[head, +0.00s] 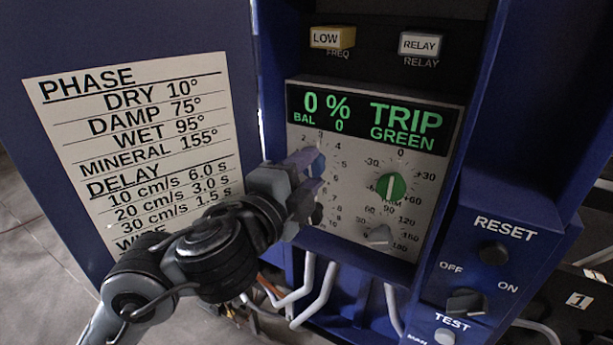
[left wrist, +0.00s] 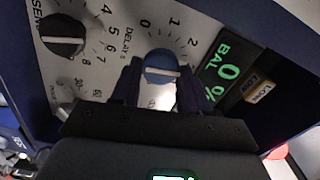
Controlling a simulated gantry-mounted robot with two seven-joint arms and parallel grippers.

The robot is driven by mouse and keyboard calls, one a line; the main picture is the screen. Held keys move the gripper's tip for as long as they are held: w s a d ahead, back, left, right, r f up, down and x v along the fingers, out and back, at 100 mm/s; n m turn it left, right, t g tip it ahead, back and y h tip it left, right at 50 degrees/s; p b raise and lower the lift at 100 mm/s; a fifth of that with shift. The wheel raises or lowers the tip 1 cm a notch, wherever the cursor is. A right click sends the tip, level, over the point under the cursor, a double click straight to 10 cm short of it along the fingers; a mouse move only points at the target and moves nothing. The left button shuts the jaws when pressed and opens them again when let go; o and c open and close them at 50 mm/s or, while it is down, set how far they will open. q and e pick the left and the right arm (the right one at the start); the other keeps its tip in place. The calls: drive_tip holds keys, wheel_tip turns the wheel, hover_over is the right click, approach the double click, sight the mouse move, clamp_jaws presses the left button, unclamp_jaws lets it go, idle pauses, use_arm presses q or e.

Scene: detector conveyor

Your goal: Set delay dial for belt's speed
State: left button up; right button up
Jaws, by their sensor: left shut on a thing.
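The blue delay dial (head: 316,162) is at the upper left of the control panel, partly hidden by my gripper in the head view. In the left wrist view the dial (left wrist: 160,62), marked DELAY S, has a pale pointer bar lying nearly level in the picture. My left gripper (head: 309,172) is shut on this dial, with one finger (left wrist: 128,84) and the other (left wrist: 190,90) on either side of it. The chart (head: 140,155) on the open door lists delays: 10 cm/s 6.0 s, 20 cm/s 3.0 s, 30 cm/s 1.5 s. My right gripper is not seen.
A black SENS dial (left wrist: 62,35) is close to the delay dial. A green dial (head: 391,187) and a grey dial (head: 379,236) are further right. The display (head: 372,122) reads 0 %, BAL 0, TRIP GREEN. White cables (head: 318,290) hang below; RESET (head: 493,253) is at right.

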use_arm(q)
drive_tip(key=shift+m+b, duration=0.3)
drive_tip(key=shift+m, duration=0.5)
drive_tip(key=o, duration=1)
drive_tip(key=shift+o, duration=0.2)
drive_tip(key=shift+s, duration=0.1)
drive_tip(key=p+v, duration=0.2)
drive_tip(key=v, duration=0.8)
drive_tip(key=shift+s, duration=0.3)
